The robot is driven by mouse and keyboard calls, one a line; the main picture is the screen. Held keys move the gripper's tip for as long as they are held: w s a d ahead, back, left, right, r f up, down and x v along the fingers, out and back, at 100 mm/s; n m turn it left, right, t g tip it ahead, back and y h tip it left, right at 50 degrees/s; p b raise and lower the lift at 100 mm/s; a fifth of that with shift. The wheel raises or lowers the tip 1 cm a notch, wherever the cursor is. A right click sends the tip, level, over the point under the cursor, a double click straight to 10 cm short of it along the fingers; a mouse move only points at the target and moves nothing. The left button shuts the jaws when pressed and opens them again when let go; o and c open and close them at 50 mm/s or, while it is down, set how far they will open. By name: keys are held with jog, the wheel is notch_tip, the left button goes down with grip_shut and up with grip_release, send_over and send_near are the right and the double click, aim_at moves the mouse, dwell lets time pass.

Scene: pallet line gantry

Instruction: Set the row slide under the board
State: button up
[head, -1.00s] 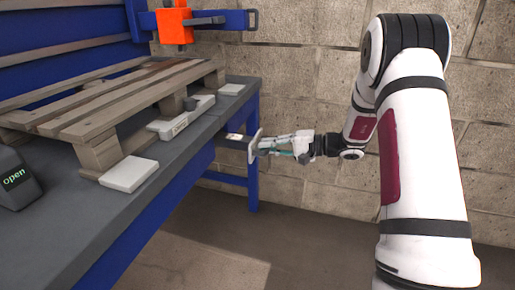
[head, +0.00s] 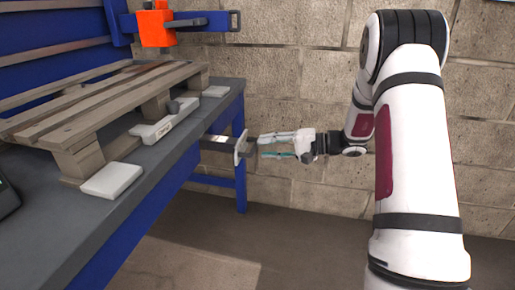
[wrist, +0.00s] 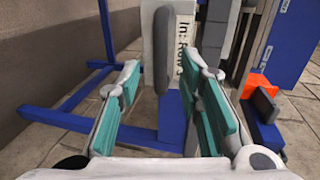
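The slatted wooden board (head: 105,100) rests on the bench above.
The bench top (head: 150,183) holds white blocks (head: 113,180) and a labelled pale piece with a knob (head: 157,127). An orange unit (head: 156,27) sits on a blue beam at the back. A blue leg (head: 241,190) stands below the slide; a block wall is behind.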

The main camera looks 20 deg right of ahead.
jog(key=v, duration=0.7)
jog(key=shift+s+d, duration=0.2)
jog(key=shift+a+r, duration=0.1)
